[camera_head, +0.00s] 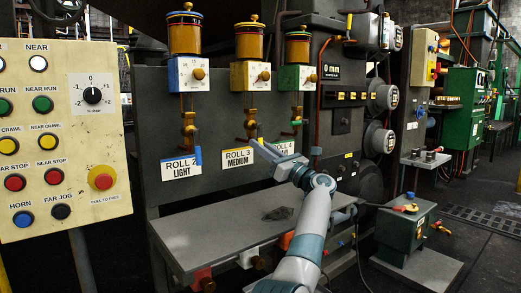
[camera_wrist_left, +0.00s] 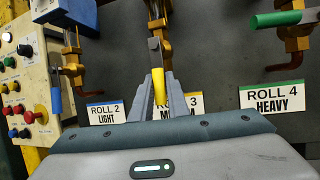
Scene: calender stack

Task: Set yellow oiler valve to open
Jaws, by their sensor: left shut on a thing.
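The yellow oiler (camera_head: 250,72) stands in the middle of three, above the "ROLL 3 MEDIUM" label (camera_head: 238,157). Its brass valve (camera_head: 250,122) has a yellow handle (camera_wrist_left: 158,85), which points down in the left wrist view. My left gripper (camera_wrist_left: 160,97) is shut on this handle, with one finger on each side. In the head view my left gripper (camera_head: 262,146) reaches up to the valve and hides most of the handle. My right gripper is not in view.
The blue valve handle (camera_wrist_left: 56,101) hangs down at left. The green valve handle (camera_wrist_left: 276,19) lies level at right. A grey shelf (camera_head: 215,235) juts out below the oilers. A button panel (camera_head: 60,140) stands at far left.

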